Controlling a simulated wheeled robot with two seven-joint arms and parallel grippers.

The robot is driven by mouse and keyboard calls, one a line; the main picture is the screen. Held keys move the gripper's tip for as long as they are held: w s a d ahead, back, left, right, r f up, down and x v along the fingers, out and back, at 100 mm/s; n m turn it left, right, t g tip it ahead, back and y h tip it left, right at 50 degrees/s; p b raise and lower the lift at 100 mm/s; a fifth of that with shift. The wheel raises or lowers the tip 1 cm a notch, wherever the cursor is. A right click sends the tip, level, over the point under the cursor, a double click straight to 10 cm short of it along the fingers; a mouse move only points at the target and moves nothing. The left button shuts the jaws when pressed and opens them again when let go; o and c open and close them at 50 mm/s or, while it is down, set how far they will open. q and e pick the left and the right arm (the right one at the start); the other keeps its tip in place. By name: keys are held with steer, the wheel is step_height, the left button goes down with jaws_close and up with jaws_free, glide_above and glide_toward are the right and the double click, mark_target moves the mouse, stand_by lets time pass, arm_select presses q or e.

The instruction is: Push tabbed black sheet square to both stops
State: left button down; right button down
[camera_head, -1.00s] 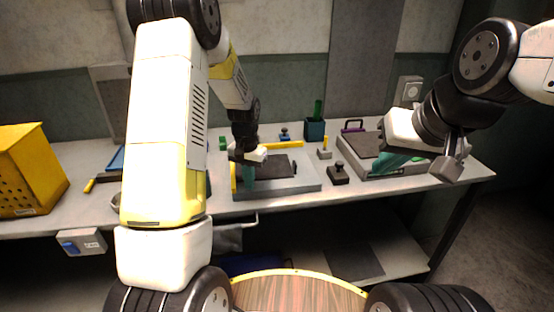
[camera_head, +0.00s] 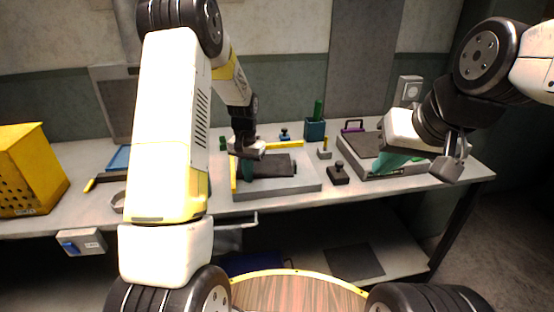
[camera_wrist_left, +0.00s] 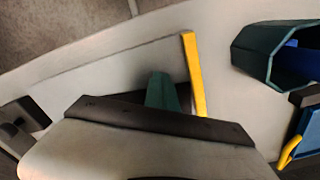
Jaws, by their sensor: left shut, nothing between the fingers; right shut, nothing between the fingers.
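The black sheet (camera_head: 272,166) lies on a grey board (camera_head: 285,187) on the bench. One yellow stop (camera_head: 233,174) runs along the board's left side and another (camera_head: 286,145) along its back. My left gripper (camera_head: 248,172) is shut with nothing in it, its teal fingers down at the sheet's left part, near the left stop. In the left wrist view the finger (camera_wrist_left: 162,92) stands beside a dark strip of sheet (camera_wrist_left: 182,92) and the yellow stop (camera_wrist_left: 194,75). The gripper body hides most of the sheet there, including any tab. My right gripper (camera_head: 388,164) is shut and empty, above the right-hand tray.
A grey tray with a dark pad (camera_head: 362,145) stands at the right. A black-knobbed block (camera_head: 338,175) stands in front, between board and tray. A teal cup (camera_head: 315,130) is behind. A yellow bin (camera_head: 28,172) and a blue tray (camera_head: 119,158) are at the left.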

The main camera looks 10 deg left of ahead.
arm_select(q)
steer(key=shift+w+a, duration=0.2)
steer(key=shift+w, duration=0.4)
steer(key=shift+w+a, duration=0.15)
steer(key=shift+w, duration=0.4)
steer(key=shift+s, duration=0.1)
steer(key=shift+s+d, duration=0.2)
steer(key=shift+s, duration=0.25)
step_height(320, 180, up, 8)
stand_by(0.3)
